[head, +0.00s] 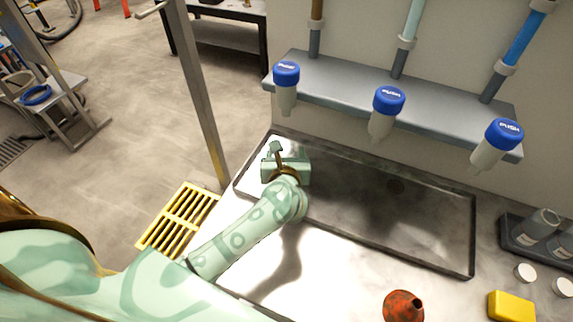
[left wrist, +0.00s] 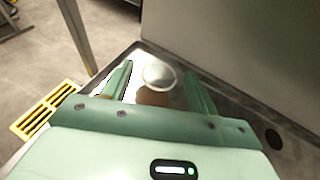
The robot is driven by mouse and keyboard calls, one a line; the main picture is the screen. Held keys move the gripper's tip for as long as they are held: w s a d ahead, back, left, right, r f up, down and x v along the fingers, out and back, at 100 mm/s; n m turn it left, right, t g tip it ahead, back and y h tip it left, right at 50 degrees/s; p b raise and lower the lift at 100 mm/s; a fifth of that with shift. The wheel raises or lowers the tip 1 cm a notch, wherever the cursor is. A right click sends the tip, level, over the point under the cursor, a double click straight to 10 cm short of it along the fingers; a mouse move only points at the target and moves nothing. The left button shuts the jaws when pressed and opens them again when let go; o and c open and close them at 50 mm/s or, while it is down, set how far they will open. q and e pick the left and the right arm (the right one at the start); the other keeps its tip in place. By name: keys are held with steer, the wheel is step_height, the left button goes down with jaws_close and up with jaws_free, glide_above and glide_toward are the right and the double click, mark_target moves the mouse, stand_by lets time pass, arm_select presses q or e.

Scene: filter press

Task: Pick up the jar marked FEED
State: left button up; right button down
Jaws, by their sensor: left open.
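My left gripper (head: 277,152) is over the left end of the dark sink tray (head: 420,255). In the left wrist view its two fingers (left wrist: 160,85) are apart. A round, pale, glassy rim (left wrist: 159,75) with something brown below it shows between the fingers. It looks like a jar from above, but no marking shows and I cannot tell if it touches a finger. In the head view my gripper hides this spot. Other clear jars (head: 541,222) with small labels lie in a dark rack at the right; their words are too small to read. My right gripper is not in view.
Blue-capped bottles (head: 387,105) marked PUSH hang from a grey shelf (head: 345,88) above the tray. A red-black funnel-like piece (head: 403,306), a yellow block (head: 511,306) and white caps (head: 525,272) are at the front right. A yellow grate (head: 178,220) lies on the floor. The tray's middle is clear.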

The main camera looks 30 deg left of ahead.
arm_select(q)
steer(key=shift+x, duration=0.85)
steer(key=shift+w+a+f, duration=0.15)
steer(key=shift+w, duration=0.2)
steer(key=shift+c, duration=0.6)
steer(key=shift+s, duration=0.1)
jaws_close()
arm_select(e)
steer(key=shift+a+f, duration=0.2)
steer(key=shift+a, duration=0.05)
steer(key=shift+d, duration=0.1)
